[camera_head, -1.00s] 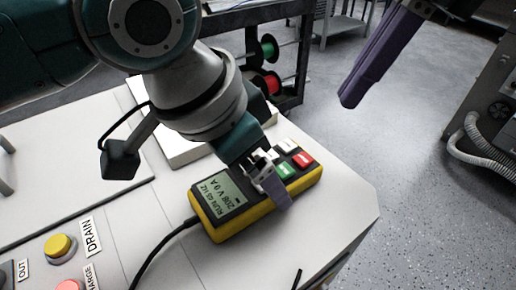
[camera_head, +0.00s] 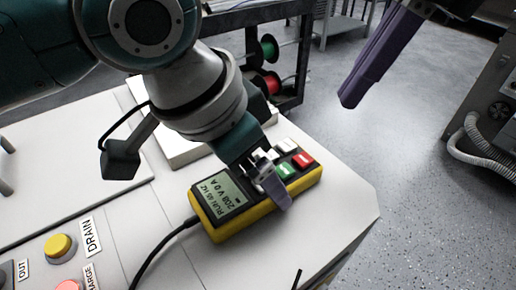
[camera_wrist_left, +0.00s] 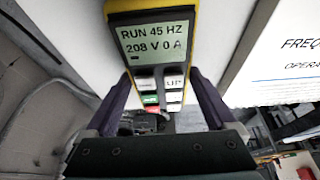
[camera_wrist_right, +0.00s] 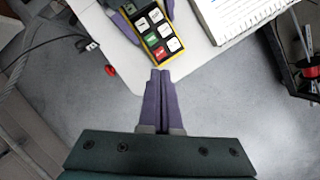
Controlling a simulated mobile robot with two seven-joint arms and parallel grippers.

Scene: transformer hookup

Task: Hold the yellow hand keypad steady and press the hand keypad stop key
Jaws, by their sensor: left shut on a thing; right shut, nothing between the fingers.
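The yellow hand keypad (camera_head: 232,222) lies on the white bench top, its screen and keys facing up. In the left wrist view its screen (camera_wrist_left: 155,40) reads RUN 45 HZ, 208 V, 0 A. The red key (camera_head: 303,159), which I take for the stop key, is at its far right end beside a green key (camera_head: 286,170); the red key also shows in the right wrist view (camera_wrist_right: 160,51). My left gripper (camera_head: 268,180) is shut across the keypad's sides and partly covers it. My right gripper (camera_head: 350,98) is shut and empty, apart from the keypad, beyond the bench edge.
A black cable (camera_head: 160,254) runs from the keypad. A white block-like item (camera_head: 188,150) with a printed page (camera_wrist_right: 238,15) lies behind it. A yellow button (camera_head: 58,244) is at the front left. A rack with wire spools (camera_head: 268,48) stands behind. Open floor lies right of the bench.

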